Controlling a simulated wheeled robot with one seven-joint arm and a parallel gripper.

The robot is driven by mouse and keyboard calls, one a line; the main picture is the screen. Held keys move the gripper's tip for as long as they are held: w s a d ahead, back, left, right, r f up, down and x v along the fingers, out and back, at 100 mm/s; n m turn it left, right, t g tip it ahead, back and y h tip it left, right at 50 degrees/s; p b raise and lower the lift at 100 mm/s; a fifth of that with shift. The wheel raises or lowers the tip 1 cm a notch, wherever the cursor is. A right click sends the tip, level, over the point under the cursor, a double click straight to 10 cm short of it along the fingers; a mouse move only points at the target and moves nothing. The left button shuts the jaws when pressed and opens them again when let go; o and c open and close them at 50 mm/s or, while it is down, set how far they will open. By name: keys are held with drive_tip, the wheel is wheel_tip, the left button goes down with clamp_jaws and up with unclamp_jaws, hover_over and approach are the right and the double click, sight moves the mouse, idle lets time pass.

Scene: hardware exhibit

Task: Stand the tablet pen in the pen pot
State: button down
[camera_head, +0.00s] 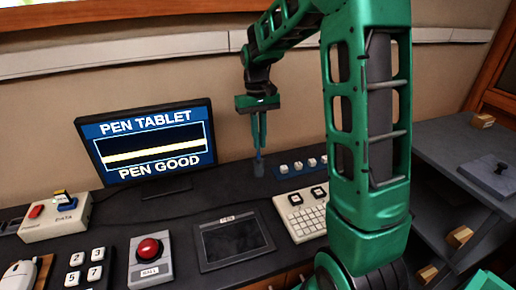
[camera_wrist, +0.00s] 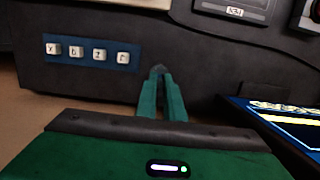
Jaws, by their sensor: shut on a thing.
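My gripper (camera_head: 258,145) points straight down above the back of the dark desk. Its two green fingers are close together, shut on the tablet pen (camera_head: 258,154), of which a short blue end shows below the fingertips. The small blue-grey pen pot (camera_head: 258,169) is directly beneath, and the pen's lower end meets or enters its mouth; I cannot tell how deep. In the wrist view my fingers (camera_wrist: 162,85) converge over a small dark round shape, probably the pot (camera_wrist: 157,71). The fingers hide most of the pen there.
A monitor (camera_head: 150,140) reading "PEN GOOD" stands left of the pot. A row of small keys (camera_head: 298,166) lies close on its right. The tablet (camera_head: 233,240), a keypad (camera_head: 300,213) and a red button box (camera_head: 150,258) are nearer. Bare desk lies between pot and tablet.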

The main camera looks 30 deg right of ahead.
sight(259, 161)
drive_tip(key=shift+f, duration=1.55)
drive_tip(key=shift+f, duration=0.1)
drive_tip(key=c, duration=1.9)
unclamp_jaws()
drive_tip(key=shift+o, duration=0.2)
wheel_tip(259, 161, up, 12)
drive_tip(key=w, duration=0.2)
drive_tip(key=s+d+f+m, duration=0.1)
drive_tip(key=s+f+m, duration=0.1)
drive_tip(key=s, duration=1.4)
drive_tip(key=s+d+f+m+t, duration=0.1)
drive_tip(key=s+f, duration=0.3)
drive_tip(key=s, duration=1.2)
drive_tip(key=shift+s+d+f+m+t, duration=0.3)
drive_tip(key=shift+s+d+m, duration=0.1)
drive_tip(key=shift+m, duration=0.2)
